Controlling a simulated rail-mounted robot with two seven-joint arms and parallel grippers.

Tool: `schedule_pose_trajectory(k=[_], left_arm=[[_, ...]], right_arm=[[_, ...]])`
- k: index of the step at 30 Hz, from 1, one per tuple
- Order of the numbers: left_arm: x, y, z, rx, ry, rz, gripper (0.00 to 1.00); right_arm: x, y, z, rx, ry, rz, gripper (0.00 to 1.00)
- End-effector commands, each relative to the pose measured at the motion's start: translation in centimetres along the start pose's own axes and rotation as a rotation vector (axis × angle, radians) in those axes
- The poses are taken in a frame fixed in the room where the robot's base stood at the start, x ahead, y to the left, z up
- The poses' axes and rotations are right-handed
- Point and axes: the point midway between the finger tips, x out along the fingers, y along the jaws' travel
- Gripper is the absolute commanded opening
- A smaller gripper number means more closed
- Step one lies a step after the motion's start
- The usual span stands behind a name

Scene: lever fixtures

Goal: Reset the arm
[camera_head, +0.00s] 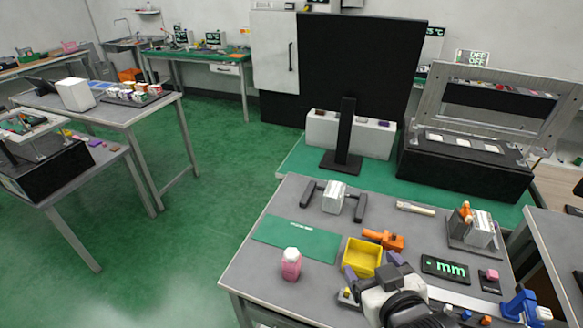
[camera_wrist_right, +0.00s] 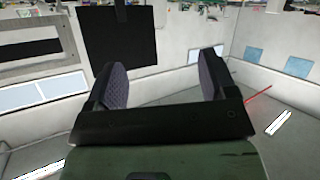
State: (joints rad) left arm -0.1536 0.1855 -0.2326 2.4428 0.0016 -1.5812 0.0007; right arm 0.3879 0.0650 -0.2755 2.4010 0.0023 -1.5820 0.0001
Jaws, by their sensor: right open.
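My right gripper (camera_head: 374,268) shows at the lower middle of the head view, over the near part of the grey table (camera_head: 235,272). Its two dark fingers are apart, with nothing seen between them. The yellow bin (camera_head: 362,256) lies just behind the fingers in the picture, and I cannot tell the height between them. In the right wrist view the gripper (camera_wrist_right: 162,82) is also open and empty, facing pale walls and a dark panel. My right arm reaches in from the bottom edge of the head view. My left gripper is not in view.
The table holds a pink bottle (camera_head: 291,265), a green mat (camera_head: 296,239), an orange tool (camera_head: 384,239), a display reading "mm" (camera_head: 445,268), a grey fixture with an orange lever (camera_head: 478,229) and blue parts (camera_head: 520,303). A black monitor (camera_head: 358,70) stands behind.

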Motion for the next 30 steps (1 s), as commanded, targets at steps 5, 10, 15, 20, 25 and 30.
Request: schedule_pose_trajectory(k=[5, 10, 15, 20, 25, 30], left_arm=[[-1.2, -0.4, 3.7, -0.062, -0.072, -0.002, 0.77], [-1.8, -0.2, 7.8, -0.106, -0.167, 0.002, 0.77], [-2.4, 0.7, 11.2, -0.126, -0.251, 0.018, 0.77], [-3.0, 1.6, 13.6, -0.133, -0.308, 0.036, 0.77], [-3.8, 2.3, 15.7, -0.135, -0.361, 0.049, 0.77], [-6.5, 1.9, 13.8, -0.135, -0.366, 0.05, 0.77]], right_arm=[[-2.0, 1.2, 9.7, 0.073, -0.185, 0.022, 0.78], [-4.3, 1.1, 19.5, 0.112, -0.412, 0.03, 0.78], [-7.8, -0.4, 27.2, 0.126, -0.608, 0.011, 0.78], [-11.1, -2.0, 32.0, 0.131, -0.743, -0.018, 0.78], [-14.7, -3.5, 35.8, 0.14, -0.864, -0.045, 0.78], [-16.3, -3.1, 33.1, 0.141, -0.876, -0.048, 0.78]])
